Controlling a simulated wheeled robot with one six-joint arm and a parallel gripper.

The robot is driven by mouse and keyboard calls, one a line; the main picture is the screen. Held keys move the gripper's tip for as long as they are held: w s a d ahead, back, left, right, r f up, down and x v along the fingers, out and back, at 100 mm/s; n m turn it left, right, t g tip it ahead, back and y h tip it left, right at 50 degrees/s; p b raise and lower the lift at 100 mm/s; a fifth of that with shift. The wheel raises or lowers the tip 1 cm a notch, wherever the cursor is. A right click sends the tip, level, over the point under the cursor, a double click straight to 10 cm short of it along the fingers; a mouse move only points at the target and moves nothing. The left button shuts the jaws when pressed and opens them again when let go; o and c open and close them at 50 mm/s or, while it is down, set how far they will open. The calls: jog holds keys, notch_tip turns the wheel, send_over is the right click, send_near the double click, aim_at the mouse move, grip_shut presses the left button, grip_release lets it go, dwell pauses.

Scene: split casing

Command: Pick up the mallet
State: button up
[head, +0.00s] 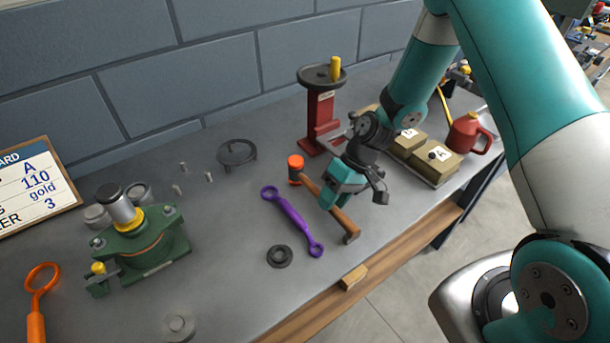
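The mallet lies on the grey bench, with an orange-red head (296,165) and a brown wooden handle (345,224) slanting down to the right toward the bench's front edge. My gripper (340,200) is at the middle of the handle and hides part of it. Its teal part overlaps the handle in the picture, and a dark part sticks out to the right. The fingertips do not show clearly, so I cannot tell whether they touch or grip the handle.
A purple wrench (291,220) lies just left of the mallet, near a dark ring (279,256). A red stand (320,110) rises behind. Tan boxes (430,157) and a red can (468,134) are right. A green casing (140,250) stands left. A wood block (353,278) sits at the front edge.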

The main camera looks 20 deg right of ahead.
jog(key=shift+x, duration=0.9)
jog(key=shift+c, duration=0.4)
grip_shut()
jog(key=shift+r, duration=0.15)
